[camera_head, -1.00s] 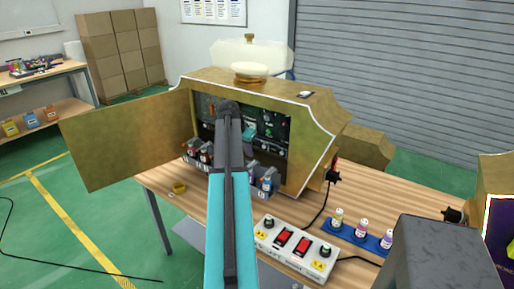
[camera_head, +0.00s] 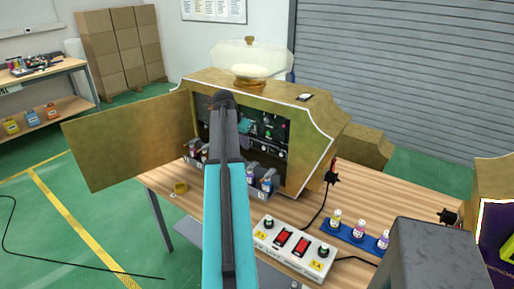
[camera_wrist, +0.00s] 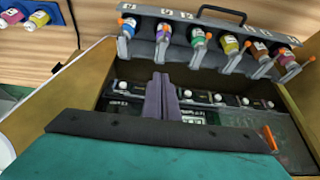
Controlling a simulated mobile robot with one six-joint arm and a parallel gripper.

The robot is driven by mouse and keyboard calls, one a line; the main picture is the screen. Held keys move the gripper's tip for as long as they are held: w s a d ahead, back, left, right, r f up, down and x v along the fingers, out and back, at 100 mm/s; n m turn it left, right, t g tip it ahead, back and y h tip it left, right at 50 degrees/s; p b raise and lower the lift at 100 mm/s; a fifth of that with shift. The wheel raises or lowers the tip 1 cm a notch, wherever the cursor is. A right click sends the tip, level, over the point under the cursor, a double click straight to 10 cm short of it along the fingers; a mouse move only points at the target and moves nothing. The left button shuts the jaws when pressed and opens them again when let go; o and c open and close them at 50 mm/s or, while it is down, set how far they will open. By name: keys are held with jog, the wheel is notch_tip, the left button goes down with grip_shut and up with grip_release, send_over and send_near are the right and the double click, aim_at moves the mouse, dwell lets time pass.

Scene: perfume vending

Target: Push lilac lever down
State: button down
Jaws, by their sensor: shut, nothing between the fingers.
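The open dispenser cabinet (camera_head: 250,90) stands on the table, and my arm hides part of its inside. In the wrist view, a grey rack (camera_wrist: 215,17) holds a row of colored bottles (camera_wrist: 230,42) with orange-tipped parts beside them. I cannot tell which part is the lilac lever. My gripper (camera_wrist: 162,80) shows as two dark, purplish fingers pressed together, empty, pointing into the cabinet interior below the rack in the picture. The arm hides the gripper in the head view.
The cabinet's open door (camera_head: 130,142) swings out left. A white switch box (camera_head: 294,247) with red switches and a blue holder with small bottles (camera_head: 358,238) sit on the table. A grey block (camera_head: 430,255) is at front right.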

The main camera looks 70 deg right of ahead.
jog(key=shift+p+v, duration=0.95)
jog(key=shift+v, duration=1.1)
jog(key=shift+d, duration=0.1)
